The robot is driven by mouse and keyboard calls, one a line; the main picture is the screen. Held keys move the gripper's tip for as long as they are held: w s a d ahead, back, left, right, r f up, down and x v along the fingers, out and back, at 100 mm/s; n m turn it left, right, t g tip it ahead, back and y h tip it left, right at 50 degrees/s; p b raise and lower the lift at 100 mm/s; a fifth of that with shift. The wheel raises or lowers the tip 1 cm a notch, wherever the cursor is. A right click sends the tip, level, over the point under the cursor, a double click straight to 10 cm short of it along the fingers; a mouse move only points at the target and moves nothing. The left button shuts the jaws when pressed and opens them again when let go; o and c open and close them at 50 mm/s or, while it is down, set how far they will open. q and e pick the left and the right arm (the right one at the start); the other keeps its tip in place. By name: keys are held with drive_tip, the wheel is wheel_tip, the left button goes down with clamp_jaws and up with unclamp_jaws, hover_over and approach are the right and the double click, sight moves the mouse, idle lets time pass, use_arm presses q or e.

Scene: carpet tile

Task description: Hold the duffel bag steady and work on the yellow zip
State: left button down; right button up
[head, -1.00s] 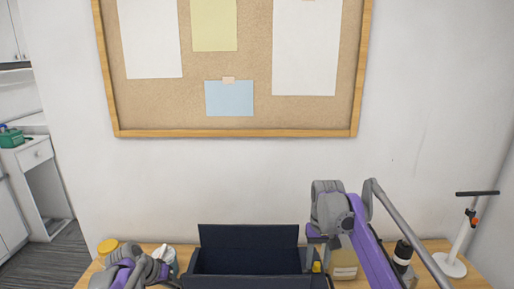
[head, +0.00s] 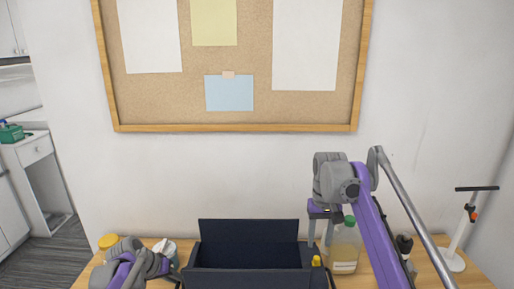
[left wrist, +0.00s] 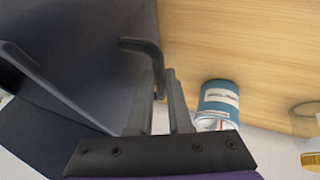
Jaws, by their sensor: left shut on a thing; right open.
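The dark navy duffel bag (head: 249,233) stands on the table at the bottom middle of the head view, its back panel upright. The yellow zip pull (head: 316,261) shows at its right end. My right gripper (head: 320,241) is open, fingers pointing down, just above the yellow pull and apart from it. My left gripper (head: 168,268) is at the bag's left end. In the left wrist view its fingers (left wrist: 160,88) are shut on a dark handle (left wrist: 143,47) at the bag's side. The bag's lower part is cut off by the head view's edge.
A bottle with a green cap (head: 345,248) stands right of the bag, and a dark bottle (head: 404,246) beyond my right arm. A blue and white tin (left wrist: 219,103) and a yellow-lidded jar (head: 108,241) stand on the left. The wall and pinboard (head: 238,128) close off the back.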

use_arm(q)
drive_tip(key=c, duration=0.8)
unclamp_jaws()
drive_tip(key=shift+o, duration=0.2)
drive_tip(key=shift+r, duration=0.1)
